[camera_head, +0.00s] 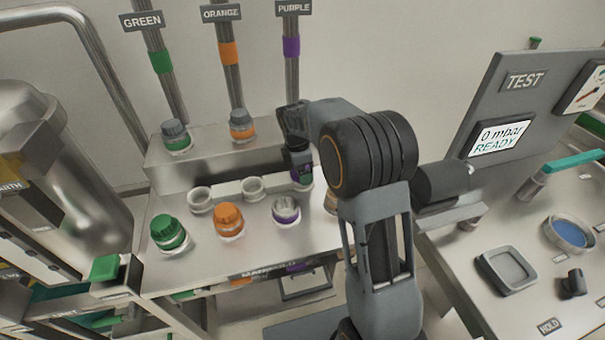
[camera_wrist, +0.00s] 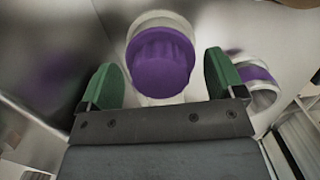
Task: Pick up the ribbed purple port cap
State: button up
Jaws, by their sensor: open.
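The ribbed purple port cap (camera_wrist: 160,60) is in the upper middle of the wrist view, on a pale round fitting. My gripper (camera_wrist: 163,80) is open, with one green fingertip on each side of the cap and a visible gap to each. The cap is not gripped. In the camera_head view my gripper (camera_head: 301,168) points down at the right end of the manifold's back row and mostly hides the cap there. A purple-ringed port (camera_head: 286,210) stands in front of it, and this ring also shows at the right of the wrist view (camera_wrist: 258,76).
Green (camera_head: 169,233) and orange (camera_head: 229,219) caps sit on the front row. Two pale empty fittings (camera_head: 201,199) (camera_head: 253,188) stand behind them. Grey-topped green and orange ports (camera_head: 241,125) stand on the upper step. The test bench (camera_head: 525,225) is at right, with a grey tray (camera_head: 507,270).

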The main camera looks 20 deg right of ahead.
jog(key=shift+f, duration=0.3)
jog(key=shift+c, duration=0.2)
jog(key=c, duration=0.8)
jog(key=shift+r, duration=0.15)
jog(key=shift+r, duration=0.2)
notch_tip(320, 180, up, 3)
jog(key=shift+s+a+r, duration=0.1)
jog(key=shift+s+a, duration=0.05)
jog(key=s+a+r, duration=0.2)
jog(key=s+r, duration=0.1)
jog(key=s+a+r, duration=0.3)
jog(key=s, duration=0.1)
jog(key=s+a+r+b, duration=0.1)
jog(key=s+a+r, duration=0.2)
jog(key=s, duration=0.1)
jog(key=shift+a+r, duration=0.1)
